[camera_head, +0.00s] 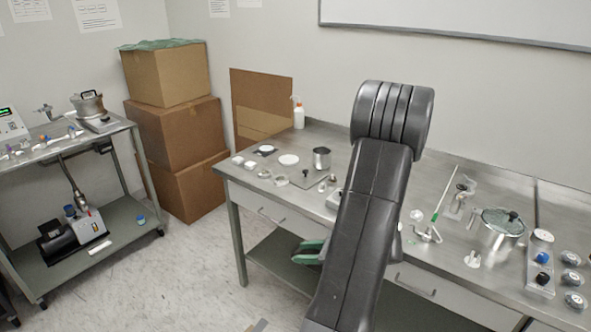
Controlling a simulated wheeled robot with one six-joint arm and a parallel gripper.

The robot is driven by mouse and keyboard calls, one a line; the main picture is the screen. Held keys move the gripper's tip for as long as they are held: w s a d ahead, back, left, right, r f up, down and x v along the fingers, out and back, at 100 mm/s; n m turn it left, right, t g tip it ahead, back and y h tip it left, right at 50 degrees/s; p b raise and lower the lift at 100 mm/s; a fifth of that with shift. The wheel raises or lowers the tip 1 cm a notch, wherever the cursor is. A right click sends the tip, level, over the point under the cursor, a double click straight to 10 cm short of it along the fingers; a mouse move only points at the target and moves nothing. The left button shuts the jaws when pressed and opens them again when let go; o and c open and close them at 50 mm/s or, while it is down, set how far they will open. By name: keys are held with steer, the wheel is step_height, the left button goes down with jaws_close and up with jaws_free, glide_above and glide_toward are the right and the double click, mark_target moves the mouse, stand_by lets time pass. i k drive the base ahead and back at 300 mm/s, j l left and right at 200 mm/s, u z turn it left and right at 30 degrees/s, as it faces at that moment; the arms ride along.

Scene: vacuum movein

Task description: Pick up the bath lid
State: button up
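Two things in view look like lids, and I cannot tell for sure which is the bath lid. A flat square metal plate with a dark knob (309,182) lies on the steel bench (345,150), left of my arm. A round glass lid with a dark knob (502,219) sits on a metal pot (497,242) at the right of the bench. My dark arm rises through the middle of the view and hides part of the bench.
Small dishes, a metal beaker (321,158) and a wash bottle (298,114) stand on the bench's left part. Glassware and a knobbed panel (541,262) are at right.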

mark_target(305, 177)
steer(key=i+j, duration=1.45)
steer(key=i+j+z, duration=0.2)
steer(key=z, duration=0.2)
steer(key=i+j+z, duration=0.15)
steer(key=j+z, duration=0.25)
steer(key=i+j+z, duration=0.1)
steer(key=j+z, duration=0.3)
steer(key=z, duration=1)
